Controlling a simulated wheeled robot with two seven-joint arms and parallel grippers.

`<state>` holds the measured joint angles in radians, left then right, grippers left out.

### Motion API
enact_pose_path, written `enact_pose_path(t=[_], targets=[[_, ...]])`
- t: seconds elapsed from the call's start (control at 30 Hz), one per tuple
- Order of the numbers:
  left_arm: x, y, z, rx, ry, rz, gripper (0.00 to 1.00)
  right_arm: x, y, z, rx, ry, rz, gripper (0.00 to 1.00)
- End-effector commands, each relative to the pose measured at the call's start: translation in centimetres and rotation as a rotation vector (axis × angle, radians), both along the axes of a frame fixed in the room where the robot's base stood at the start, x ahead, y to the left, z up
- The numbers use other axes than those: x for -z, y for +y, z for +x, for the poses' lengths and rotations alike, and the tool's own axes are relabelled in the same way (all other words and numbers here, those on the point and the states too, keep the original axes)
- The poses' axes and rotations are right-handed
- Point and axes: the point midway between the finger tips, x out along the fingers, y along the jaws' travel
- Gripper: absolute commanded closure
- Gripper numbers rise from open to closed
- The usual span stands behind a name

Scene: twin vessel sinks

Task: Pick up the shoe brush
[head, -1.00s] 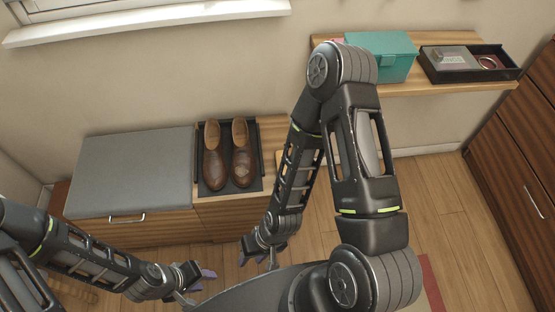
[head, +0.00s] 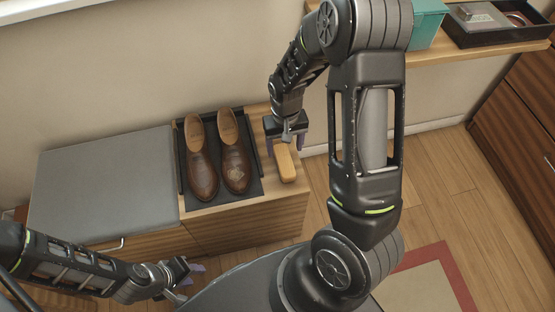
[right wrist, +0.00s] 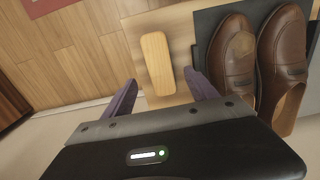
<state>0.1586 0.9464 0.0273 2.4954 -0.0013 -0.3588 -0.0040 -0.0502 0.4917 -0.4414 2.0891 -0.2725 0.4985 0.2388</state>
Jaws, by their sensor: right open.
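The shoe brush (head: 285,165) is a light wooden block lying on the wooden bench top, right of the shoe tray. It also shows whole in the right wrist view (right wrist: 157,63). My right gripper (head: 286,143) is open just above the brush's far end. In the right wrist view its two purple fingers (right wrist: 160,82) are spread, with the brush ahead of and between their tips, not gripped. My left gripper (head: 190,278) is low at the left, in front of the bench, with its fingers apart and nothing visible between them.
Brown shoes (head: 235,165) stand on a black tray (head: 243,196) close beside the brush. A grey cushion (head: 105,185) covers the bench's left. A wall shelf (head: 470,52) at upper right bears a teal box (head: 426,25) and a black tray (head: 480,37).

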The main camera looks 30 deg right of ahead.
Motion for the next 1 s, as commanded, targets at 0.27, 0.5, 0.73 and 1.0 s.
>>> enact_pose_path(t=[0.27, 0.5, 0.73, 1.0], targets=[[-0.1, 0.0, 0.0, 0.0, 0.0, 0.0, 0.64, 0.5, 0.1, -0.1, -0.002, 0.004, 0.001, 0.33], [0.4, 0.0, 0.0, 0.0, 0.0, 0.0, 0.64, 2.6, 0.1, -0.1, -0.001, 0.002, 0.002, 0.33], [0.3, 0.0, 0.0, 0.0, 0.0, 0.0, 0.64, 2.6, 0.1, 0.0, -0.002, 0.0, 0.002, 0.33], [1.0, 0.0, 0.0, 0.0, 0.0, 0.0, 0.64, 5.1, 0.1, -0.1, -0.002, 0.005, 0.003, 0.33]])
